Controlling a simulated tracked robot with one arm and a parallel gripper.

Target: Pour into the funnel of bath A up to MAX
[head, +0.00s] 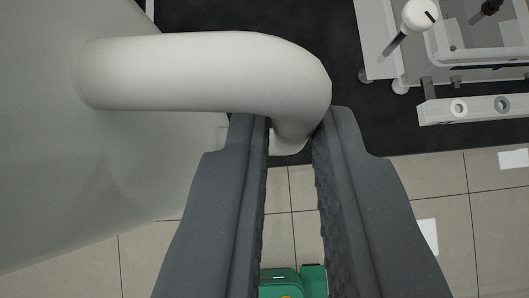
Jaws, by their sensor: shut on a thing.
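A large pale grey-white vessel (70,190) fills the left side of the view, very close. Its thick curved white handle (200,72) reaches right and bends down between the dark grey fingers of my gripper (291,125). My gripper is shut on this handle near its bent end. The vessel's mouth, its contents and any spout are out of view. I cannot make out a funnel, a MAX mark or a label for bath A.
White equipment with a clear-walled box (485,40) stands at the upper right on a black mat (250,18). A white bar with round holes (475,108) lies before it. A green object (292,282) shows below between my fingers. Tiled floor (440,185) is mostly clear at the lower right.

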